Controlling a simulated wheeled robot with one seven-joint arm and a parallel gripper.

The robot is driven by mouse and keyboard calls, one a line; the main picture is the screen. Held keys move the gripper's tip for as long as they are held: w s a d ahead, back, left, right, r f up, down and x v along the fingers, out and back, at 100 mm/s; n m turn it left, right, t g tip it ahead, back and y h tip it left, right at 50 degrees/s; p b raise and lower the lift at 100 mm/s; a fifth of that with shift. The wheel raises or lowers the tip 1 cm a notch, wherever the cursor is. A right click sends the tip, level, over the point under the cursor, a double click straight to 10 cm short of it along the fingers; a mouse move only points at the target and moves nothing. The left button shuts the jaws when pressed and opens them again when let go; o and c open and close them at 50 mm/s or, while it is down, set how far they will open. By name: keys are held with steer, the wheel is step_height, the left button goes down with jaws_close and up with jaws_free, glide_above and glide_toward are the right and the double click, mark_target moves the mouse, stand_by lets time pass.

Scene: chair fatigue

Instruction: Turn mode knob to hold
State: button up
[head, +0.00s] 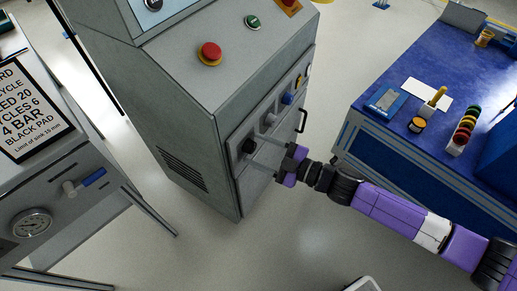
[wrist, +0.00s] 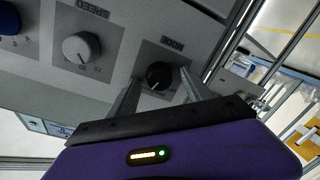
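The black mode knob (head: 248,146) is on the lower front panel of the grey cabinet (head: 225,130). In the wrist view the mode knob (wrist: 159,75) sits on a dark square plate with an upside-down MODE label (wrist: 172,43). My gripper (head: 254,153) reaches the panel from the right. In the wrist view my gripper (wrist: 160,78) is open, with one grey finger on each side of the knob. I see gaps between the fingers and the knob. The small position words are too blurred to read, so I cannot tell the knob's setting.
The grey speed knob (wrist: 80,46) is beside the mode knob, and a blue knob (head: 288,98) is farther along. A black handle (head: 302,120) sticks out of the panel. A red emergency button (head: 210,53) is on top. A blue workbench (head: 390,88) stands right.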

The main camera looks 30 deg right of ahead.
steer(key=p+v, duration=0.1)
steer(key=v, duration=0.6)
steer(key=shift+s+d, duration=0.25)
steer(key=shift+s, duration=0.1)
stand_by(0.4)
steer(key=shift+w, duration=0.1)
steer(key=s+a+r+m+h, duration=0.2)
steer(key=s+r+m+h, duration=0.15)
steer(key=s, duration=0.55)
steer(key=s+a+r+m+h, duration=0.25)
steer(key=s+m, duration=0.25)
steer(key=s, duration=0.4)
steer(key=s+a+r+m+h, duration=0.1)
steer(key=s+r+m+h, duration=0.3)
steer(key=s, duration=0.6)
step_height(320, 180, up, 17)
steer(key=m+p, duration=0.1)
steer(key=p, duration=1.6)
steer(key=shift+d+f, duration=0.2)
steer(key=shift+d, duration=0.3)
